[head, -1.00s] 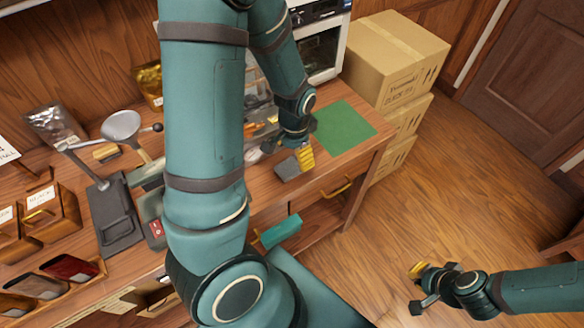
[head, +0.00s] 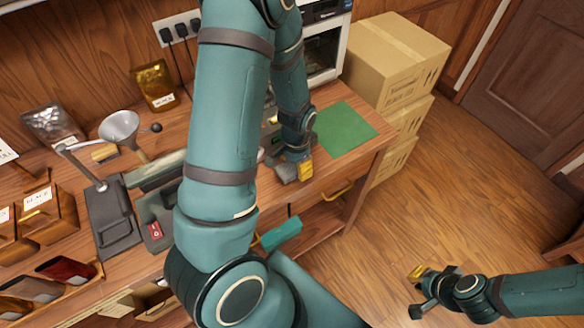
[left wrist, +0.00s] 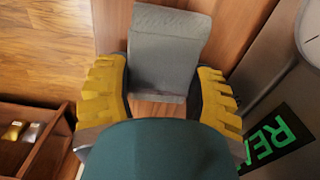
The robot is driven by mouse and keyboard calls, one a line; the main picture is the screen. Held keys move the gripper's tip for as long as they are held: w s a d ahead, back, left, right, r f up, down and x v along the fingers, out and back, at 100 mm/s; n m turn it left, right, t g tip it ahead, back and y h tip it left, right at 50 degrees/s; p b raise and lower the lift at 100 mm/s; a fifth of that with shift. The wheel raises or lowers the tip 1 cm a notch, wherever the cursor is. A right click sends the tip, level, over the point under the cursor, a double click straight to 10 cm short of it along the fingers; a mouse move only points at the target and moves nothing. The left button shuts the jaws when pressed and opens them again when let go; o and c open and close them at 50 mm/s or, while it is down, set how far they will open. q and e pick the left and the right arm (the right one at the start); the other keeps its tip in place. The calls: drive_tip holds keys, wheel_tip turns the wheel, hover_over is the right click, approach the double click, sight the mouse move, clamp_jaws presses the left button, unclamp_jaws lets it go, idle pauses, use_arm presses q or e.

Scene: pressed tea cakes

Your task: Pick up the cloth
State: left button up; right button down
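The cloth (left wrist: 168,55) is a grey folded piece lying on the wooden counter in the left wrist view. My left gripper (left wrist: 165,95) is open there, with a yellow ridged finger on each side of the cloth's near end. In the head view my left gripper (head: 294,173) is low over the counter's front edge, left of the green mat; the cloth is hard to tell apart from the grey finger there. My right gripper (head: 418,290) is away at the lower right over the floor, with its fingers apart and nothing between them.
A green mat (head: 344,130) lies on the counter's right end. A scale (head: 158,215) stands left of my arm, near a funnel (head: 119,127) and a gold bag (head: 154,88). Cardboard boxes (head: 393,62) are stacked beyond the counter. A drawer handle (head: 338,191) sticks out below the edge.

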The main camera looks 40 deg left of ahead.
use_arm(q)
drive_tip(key=shift+r, duration=0.1)
idle(0.3)
wheel_tip(320, 180, up, 18)
drive_tip(key=p, duration=0.3)
drive_tip(key=shift+p, duration=0.3)
